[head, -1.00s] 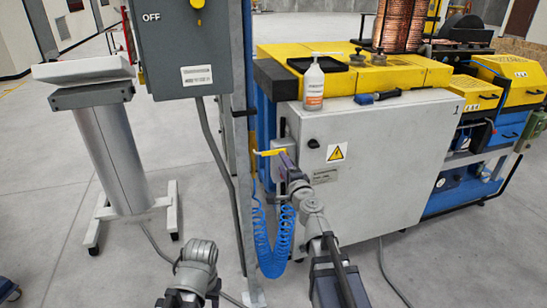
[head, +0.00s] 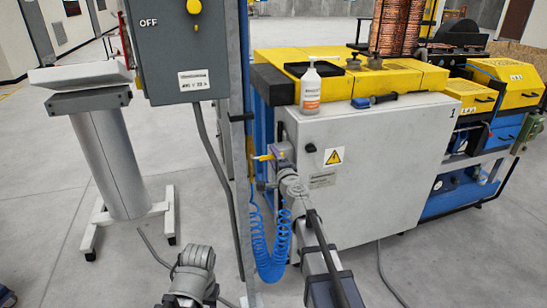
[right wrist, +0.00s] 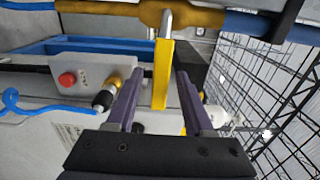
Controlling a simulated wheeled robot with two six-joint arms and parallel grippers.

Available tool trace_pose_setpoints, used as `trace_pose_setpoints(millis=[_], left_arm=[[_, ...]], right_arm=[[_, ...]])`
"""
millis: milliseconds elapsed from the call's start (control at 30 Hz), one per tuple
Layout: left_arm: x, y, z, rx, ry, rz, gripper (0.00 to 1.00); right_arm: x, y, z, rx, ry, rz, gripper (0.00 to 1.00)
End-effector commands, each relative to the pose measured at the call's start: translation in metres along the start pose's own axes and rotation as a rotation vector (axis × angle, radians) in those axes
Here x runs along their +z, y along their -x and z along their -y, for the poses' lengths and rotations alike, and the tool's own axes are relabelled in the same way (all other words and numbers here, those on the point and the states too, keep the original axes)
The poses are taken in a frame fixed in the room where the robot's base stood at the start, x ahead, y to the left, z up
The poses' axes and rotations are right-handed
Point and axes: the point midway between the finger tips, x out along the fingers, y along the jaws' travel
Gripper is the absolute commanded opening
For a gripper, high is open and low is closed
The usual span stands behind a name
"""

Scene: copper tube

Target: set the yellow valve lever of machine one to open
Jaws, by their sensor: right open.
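The yellow valve lever (head: 263,157) is low beside the post, at the left side of the grey cabinet of machine one (head: 372,165). In the right wrist view the lever (right wrist: 161,75) hangs from a pipe fitting (right wrist: 168,16). My right gripper (head: 277,157) is at the lever and hides part of it in the head view. In the right wrist view my right gripper (right wrist: 159,88) is open, with the lever's end between its two fingers and gaps showing on both sides. My left gripper is not in view; only part of the left arm shows.
A grey switch box (head: 185,50) and its post stand left of the lever. A coiled blue hose (head: 268,250) hangs below. A white box with a red button (right wrist: 67,80) and a connector (right wrist: 104,98) lies left of the fingers in the right wrist view.

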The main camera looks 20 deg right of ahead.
Motion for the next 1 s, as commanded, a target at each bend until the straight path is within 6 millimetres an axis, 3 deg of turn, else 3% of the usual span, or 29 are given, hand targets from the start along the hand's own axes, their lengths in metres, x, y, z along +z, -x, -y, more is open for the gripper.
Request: trace_pose_setpoints(millis=[67, 533, 1000], left_arm=[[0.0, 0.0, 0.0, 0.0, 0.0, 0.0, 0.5], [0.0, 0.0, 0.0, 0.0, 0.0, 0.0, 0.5], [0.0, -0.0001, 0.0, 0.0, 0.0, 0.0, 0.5]], right_arm=[[0.0001, 0.0004, 0.0, 0.0, 0.0, 0.0, 0.53], [0.0001, 0.0006, 0.0, 0.0, 0.0, 0.0, 0.0], [0.0001, 0.0007, -0.0001, 0.0, 0.0, 0.0, 0.0]])
